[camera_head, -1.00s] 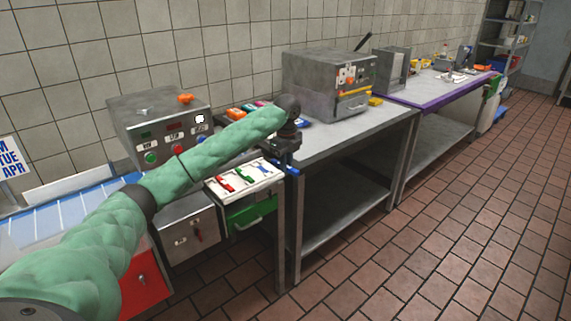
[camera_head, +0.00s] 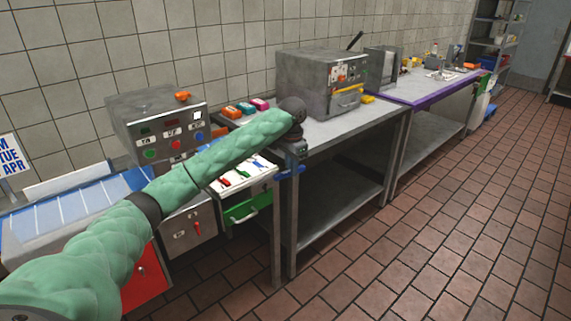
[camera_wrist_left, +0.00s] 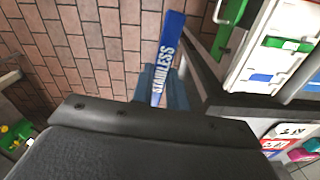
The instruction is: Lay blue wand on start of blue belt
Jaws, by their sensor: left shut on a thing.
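My green sleeved left arm hides part of the scene. The blue belt (camera_head: 60,214), with pale cross lines, lies at the lower left of the head view, well away from the gripper. My right gripper is not in view.
A grey control box (camera_head: 150,113) stands behind the belt. A white tray (camera_head: 262,172) with coloured pieces sits above an open green drawer (camera_head: 249,207), left of my gripper. The grey table (camera_head: 352,128) carries a machine (camera_head: 318,80). The tiled floor (camera_head: 440,230) at right is clear.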

